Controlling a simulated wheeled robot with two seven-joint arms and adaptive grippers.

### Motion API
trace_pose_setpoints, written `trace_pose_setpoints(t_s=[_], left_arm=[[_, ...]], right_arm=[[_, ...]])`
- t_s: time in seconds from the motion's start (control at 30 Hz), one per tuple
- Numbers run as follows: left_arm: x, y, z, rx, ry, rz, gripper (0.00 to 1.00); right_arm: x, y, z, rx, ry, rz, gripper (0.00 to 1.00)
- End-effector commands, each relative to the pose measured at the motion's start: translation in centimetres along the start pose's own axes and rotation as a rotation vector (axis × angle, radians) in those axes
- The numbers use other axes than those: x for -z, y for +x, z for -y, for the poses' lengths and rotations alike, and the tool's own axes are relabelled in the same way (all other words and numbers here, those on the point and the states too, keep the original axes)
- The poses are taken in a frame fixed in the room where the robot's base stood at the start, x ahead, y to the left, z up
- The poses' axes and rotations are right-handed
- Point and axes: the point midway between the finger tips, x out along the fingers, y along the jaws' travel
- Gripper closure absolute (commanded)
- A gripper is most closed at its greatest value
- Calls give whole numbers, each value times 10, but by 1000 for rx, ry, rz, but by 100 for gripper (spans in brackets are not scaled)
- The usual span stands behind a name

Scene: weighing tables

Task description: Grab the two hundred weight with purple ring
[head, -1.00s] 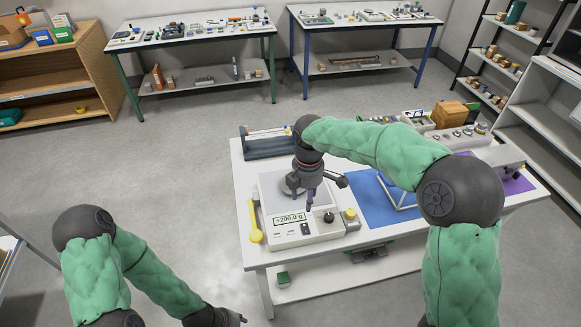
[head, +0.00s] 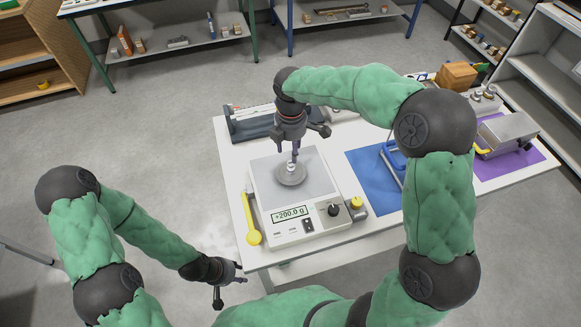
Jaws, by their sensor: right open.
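A digital scale (head: 318,222) stands on the white table and its display reads +200.0 g. A small pale weight (head: 291,168) stands on the grey round disc (head: 290,178) on the scale's plate. It is partly hidden by my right gripper, and I cannot make out a purple ring. My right gripper (head: 287,154) points down, open, with its fingertips just above or beside the weight. My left gripper (head: 230,284) hangs at the table's near left corner, away from the scale, empty, with its fingers apart.
A yellow spoon-shaped tool (head: 250,221) lies left of the scale. A blue mat (head: 366,186) with a blue frame (head: 393,158) lies to the right. Beyond are a purple mat (head: 523,165) and a metal box (head: 507,132). A dark rack (head: 252,123) stands behind the scale.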

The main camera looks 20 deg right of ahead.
Motion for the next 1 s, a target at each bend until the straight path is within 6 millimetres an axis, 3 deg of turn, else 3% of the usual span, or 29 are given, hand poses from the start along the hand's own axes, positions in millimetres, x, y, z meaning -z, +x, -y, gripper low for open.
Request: trace_pose_setpoints(t_s=[0.6,0.87,1.0], left_arm=[[1,22,8,0,0,-1,60],[1,21,8,0,0,-1,60],[1,21,8,0,0,-1,60]], right_arm=[[-1,67,0,1,1,0,49],[-1,68,0,-1,1,0,49],[-1,68,0,-1,1,0,88]])
